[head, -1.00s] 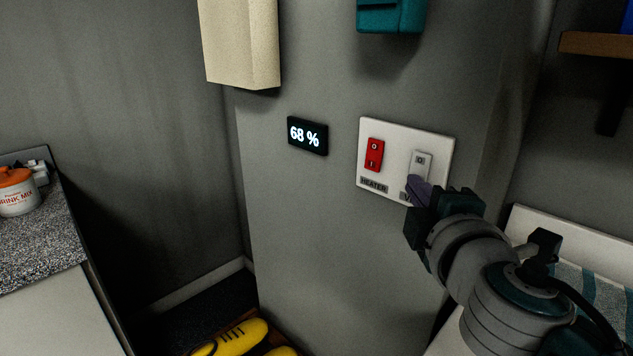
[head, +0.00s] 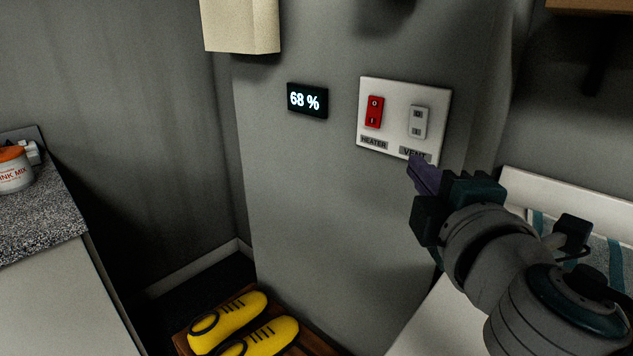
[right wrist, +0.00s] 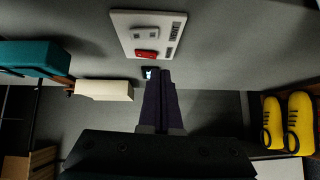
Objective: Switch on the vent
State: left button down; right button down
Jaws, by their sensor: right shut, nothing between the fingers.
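A white switch plate (head: 392,132) is on the grey wall column. It carries a red rocker switch (head: 374,111) over a HEATER label and a light grey rocker switch (head: 418,121) over a VENT label (head: 415,153). Both rockers are marked O at the top and I at the bottom. My right gripper (head: 423,172) is shut and empty, its tips just below the VENT label. In the right wrist view the shut purple fingers (right wrist: 161,100) point toward the wall, with the switch plate (right wrist: 150,36) beyond them. My left gripper is not in view.
A black display (head: 307,101) reading 68 % is left of the plate. A cream box (head: 240,25) hangs above it. Yellow shoes (head: 228,318) sit on a low wooden surface below. A speckled counter (head: 38,215) is at left; a white bench (head: 560,200) is at right.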

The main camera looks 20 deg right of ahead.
jog(key=v, duration=0.3)
jog(key=b+v, duration=0.1)
jog(key=shift+s+a+f, duration=0.15)
jog(key=shift+s+f, duration=0.1)
jog(key=shift+f, duration=0.05)
jog(key=s+d+f+m+g+p, duration=0.2)
jog(key=s+m+g+p, duration=0.3)
jog(key=s+m+g, duration=0.3)
jog(key=s+a+m+g+y+p, duration=0.3)
jog(key=s+a+g+y+p, duration=0.3)
jog(key=s+a, duration=0.4)
notch_tip(320, 180, up, 37)
jog(key=t+p, duration=0.1)
jog(key=p, duration=3.4)
jog(key=shift+w+f+y, duration=0.2)
jog(key=shift+w+y, duration=0.05)
jog(key=shift+y, duration=0.15)
